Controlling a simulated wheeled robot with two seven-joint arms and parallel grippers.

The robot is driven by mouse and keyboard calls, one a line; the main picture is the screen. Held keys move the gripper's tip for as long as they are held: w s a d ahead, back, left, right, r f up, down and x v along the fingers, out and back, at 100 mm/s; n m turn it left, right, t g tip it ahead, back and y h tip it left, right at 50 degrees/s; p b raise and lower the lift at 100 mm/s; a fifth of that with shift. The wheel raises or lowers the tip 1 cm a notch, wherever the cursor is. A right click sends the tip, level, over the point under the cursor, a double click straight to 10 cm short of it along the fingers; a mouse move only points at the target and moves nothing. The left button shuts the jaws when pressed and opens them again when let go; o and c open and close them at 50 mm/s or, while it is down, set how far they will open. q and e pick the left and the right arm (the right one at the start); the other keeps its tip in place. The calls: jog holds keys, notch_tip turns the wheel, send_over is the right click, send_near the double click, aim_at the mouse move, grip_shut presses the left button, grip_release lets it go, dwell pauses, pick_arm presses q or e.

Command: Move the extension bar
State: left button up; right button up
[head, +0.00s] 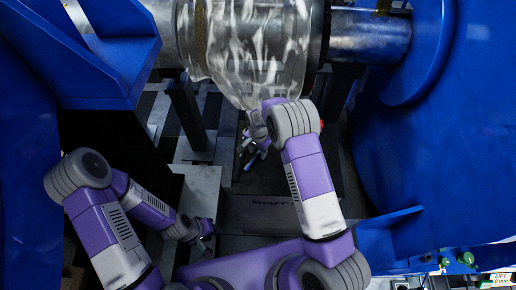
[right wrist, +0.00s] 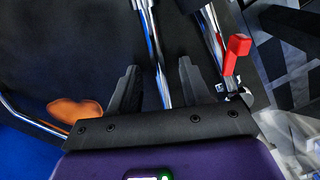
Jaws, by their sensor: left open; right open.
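In the right wrist view a slim chrome bar (right wrist: 154,45) runs lengthwise between the two black fingers of my right gripper (right wrist: 158,85). It looks like the extension bar, but I cannot be sure. The fingers stand apart on either side of it, and its lower end is hidden behind the gripper's body. In the head view my right gripper (head: 250,150) is small and partly hidden by its own arm, below the large glossy cylinder. My left gripper (head: 206,236) is open at the lower middle, apart from the bar.
A second chrome rod (right wrist: 213,32) and a red handle (right wrist: 236,52) lie right of the fingers. An orange piece (right wrist: 74,109) lies on the left. In the head view the shiny cylinder (head: 255,50) hangs above, with large blue housings (head: 440,150) at both sides.

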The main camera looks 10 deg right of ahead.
aim_at(272, 159)
grip_shut()
jog(key=shift+s+d, duration=0.1)
jog(key=shift+d, duration=0.05)
dwell(0.4)
jog(key=shift+s+d, duration=0.5)
jog(key=shift+d, duration=0.3)
jog(key=shift+s+d, duration=0.5)
jog(key=shift+d, duration=0.3)
jog(key=shift+s+d, duration=0.5)
jog(key=shift+d, duration=0.3)
pick_arm(q)
jog(key=shift+s+d+r, duration=0.1)
jog(key=shift+s+d, duration=0.2)
jog(key=shift+s, duration=0.3)
pick_arm(e)
grip_release()
